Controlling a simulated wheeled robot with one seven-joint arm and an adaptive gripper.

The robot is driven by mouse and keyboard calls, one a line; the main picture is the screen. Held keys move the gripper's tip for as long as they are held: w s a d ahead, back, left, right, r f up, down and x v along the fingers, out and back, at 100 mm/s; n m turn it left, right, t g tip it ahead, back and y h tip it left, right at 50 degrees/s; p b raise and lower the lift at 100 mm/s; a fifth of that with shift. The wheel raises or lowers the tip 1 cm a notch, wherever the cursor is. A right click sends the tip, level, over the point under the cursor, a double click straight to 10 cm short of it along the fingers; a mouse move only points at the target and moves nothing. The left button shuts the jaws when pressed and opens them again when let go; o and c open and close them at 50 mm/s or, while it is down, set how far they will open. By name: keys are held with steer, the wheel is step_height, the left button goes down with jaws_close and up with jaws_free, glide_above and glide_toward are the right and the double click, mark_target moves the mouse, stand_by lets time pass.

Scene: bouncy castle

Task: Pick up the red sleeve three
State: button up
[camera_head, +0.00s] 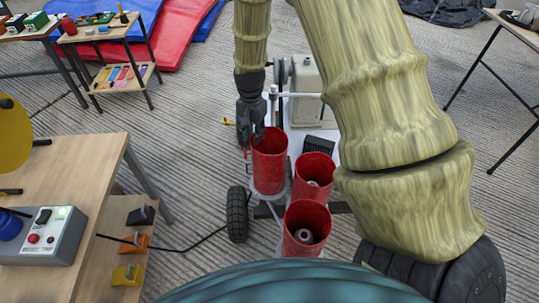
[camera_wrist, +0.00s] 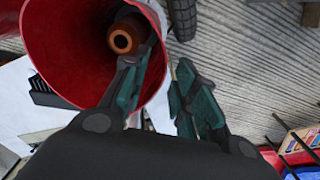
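Three red sleeves, open-topped cylinders, stand upright on the small wheeled cart. One is at the back left (camera_head: 268,172), one at the right (camera_head: 313,190), and one at the front (camera_head: 305,222). I cannot tell which is number three. My gripper (camera_head: 258,140) is at the rim of the back-left sleeve. In the wrist view, this sleeve (camera_wrist: 65,45) has one finger inside its mouth and the other outside. The gripper (camera_wrist: 166,62) is open, with the rim between its fingers and a visible gap. A brown hollow core (camera_wrist: 122,40) shows inside the sleeve.
The cart has black wheels (camera_head: 237,214) and a pale box-shaped unit (camera_head: 308,92) behind the sleeves. A wooden table (camera_head: 75,165) with a control box (camera_head: 45,237) is at the left. A tool table (camera_head: 105,32) stands far left.

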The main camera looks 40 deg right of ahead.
steer(key=f, duration=0.3)
steer(key=f+b, duration=0.1)
steer(key=f, duration=0.1)
steer(key=shift+s+f, duration=0.1)
steer(key=shift+s, duration=0.15)
jaws_close()
